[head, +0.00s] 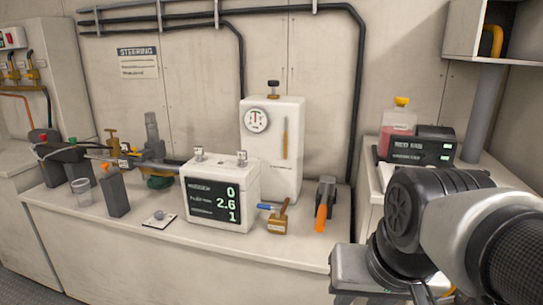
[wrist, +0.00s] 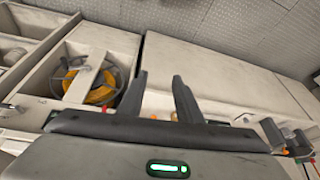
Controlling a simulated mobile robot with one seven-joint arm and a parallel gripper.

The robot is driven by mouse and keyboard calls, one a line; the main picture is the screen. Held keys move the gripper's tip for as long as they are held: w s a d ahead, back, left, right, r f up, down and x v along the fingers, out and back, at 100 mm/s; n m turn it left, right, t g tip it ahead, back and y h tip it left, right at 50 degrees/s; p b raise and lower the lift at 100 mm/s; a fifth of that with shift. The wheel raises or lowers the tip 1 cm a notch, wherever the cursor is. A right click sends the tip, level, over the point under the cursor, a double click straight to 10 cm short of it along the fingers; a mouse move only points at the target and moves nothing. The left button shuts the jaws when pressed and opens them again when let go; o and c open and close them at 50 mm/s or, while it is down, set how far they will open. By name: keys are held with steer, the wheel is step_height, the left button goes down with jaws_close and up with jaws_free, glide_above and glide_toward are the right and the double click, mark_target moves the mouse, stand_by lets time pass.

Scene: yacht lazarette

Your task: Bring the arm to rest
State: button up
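My gripper (wrist: 160,80) shows in the wrist view with its two dark fingers apart and nothing held between them. Below the fingers, the dark gripper body has a lit green indicator. In the head view, my arm (head: 450,225) is bent at the lower right, in front of the right-hand counter. The gripper's fingertips cannot be made out in the head view.
The bench (head: 110,225) bears a white box with a digital display (head: 213,200), a gauge unit (head: 272,150), an orange-handled tool (head: 322,205) and a brass valve (head: 277,220). A red-filled container (head: 397,135) stands at right. A reel (wrist: 90,85) sits in an open compartment.

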step_height(320, 180, up, 29)
steer(key=n+t+p, duration=0.1)
steer(key=p, duration=2.7)
steer(key=shift+d, duration=0.3)
